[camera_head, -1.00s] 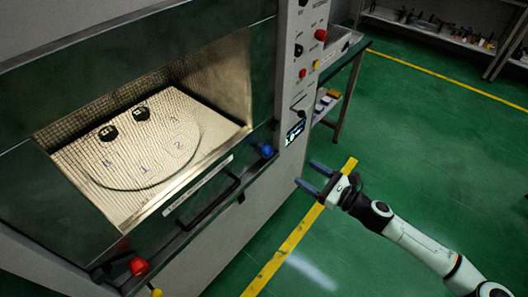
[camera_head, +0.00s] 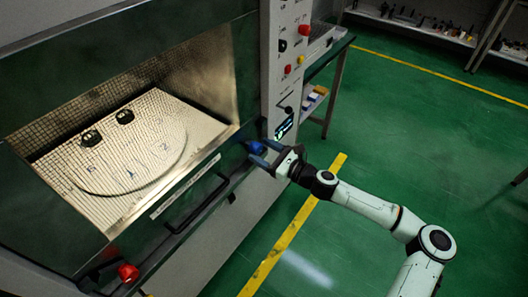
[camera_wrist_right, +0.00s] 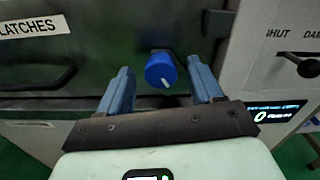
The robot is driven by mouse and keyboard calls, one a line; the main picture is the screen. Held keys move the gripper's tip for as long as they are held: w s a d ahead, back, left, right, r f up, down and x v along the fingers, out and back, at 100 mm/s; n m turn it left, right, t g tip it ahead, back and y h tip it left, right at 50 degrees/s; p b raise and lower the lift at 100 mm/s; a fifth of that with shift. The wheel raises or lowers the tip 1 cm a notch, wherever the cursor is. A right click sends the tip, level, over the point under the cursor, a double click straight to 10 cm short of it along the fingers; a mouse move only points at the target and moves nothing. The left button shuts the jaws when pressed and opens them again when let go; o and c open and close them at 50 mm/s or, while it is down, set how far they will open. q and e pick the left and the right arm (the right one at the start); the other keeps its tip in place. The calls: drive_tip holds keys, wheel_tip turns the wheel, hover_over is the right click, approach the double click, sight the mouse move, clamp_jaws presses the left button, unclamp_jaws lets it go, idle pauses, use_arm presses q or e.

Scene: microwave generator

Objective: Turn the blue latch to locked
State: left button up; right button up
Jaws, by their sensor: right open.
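The blue latch (camera_head: 254,147) is a round knob at the right end of the ledge below the microwave window. In the right wrist view the blue latch (camera_wrist_right: 161,69) shows a short white mark on its face, tilted toward the lower right. My right gripper (camera_head: 263,153) is open, with its blue fingers at the latch. In the wrist view the right gripper (camera_wrist_right: 160,82) has one finger on each side of the knob, with a gap on both sides. Whether the tips reach past the knob is hard to tell. My left gripper is not in view.
A black door handle (camera_head: 196,204) and a red knob (camera_head: 128,273) are further left along the front. A control panel (camera_head: 290,85) with buttons and a lit display stands right of the latch. Green floor to the right is clear.

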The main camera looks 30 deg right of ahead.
drive_tip(key=c, duration=1.1)
drive_tip(key=shift+n, duration=0.3)
drive_tip(key=n+p, duration=0.1)
drive_tip(key=n, duration=0.1)
drive_tip(key=shift+n, duration=0.4)
drive_tip(key=n, duration=0.4)
drive_tip(key=shift+a+f, duration=0.1)
drive_tip(key=n, duration=0.5)
drive_tip(key=shift+f+n, duration=0.1)
drive_tip(key=shift+n, duration=0.3)
drive_tip(key=n+b, duration=0.1)
drive_tip(key=n, duration=0.3)
drive_tip(key=shift+n, duration=0.4)
